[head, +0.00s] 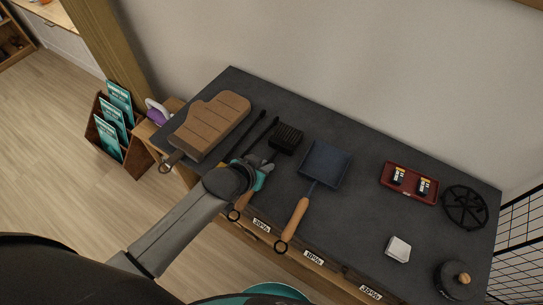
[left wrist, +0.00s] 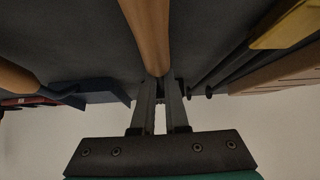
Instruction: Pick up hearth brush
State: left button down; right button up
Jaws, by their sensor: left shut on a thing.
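The hearth brush (head: 286,138) lies on the dark table top, with a black bristle head toward the wall and a wooden handle running toward the front edge. My left gripper (head: 266,167) is over the handle near the head end. In the left wrist view the wooden handle (left wrist: 148,35) runs in between the two fingertips of my left gripper (left wrist: 160,88), which are shut on it. The gripper hides part of the handle in the head view, and I cannot tell whether the brush is clear of the table. My right gripper is in neither view.
A blue shovel (head: 325,163) with a wooden handle lies right of the brush. Dark rods (head: 262,135) and a brown paddle-shaped board (head: 211,123) lie left. A red tray (head: 408,184), black round trivet (head: 465,207) and white block (head: 398,249) are farther right. The wall stands behind.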

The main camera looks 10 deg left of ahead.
pick_arm(q)
jog(key=shift+r, duration=0.15)
notch_tip(320, 180, up, 20)
jog(key=p, duration=0.6)
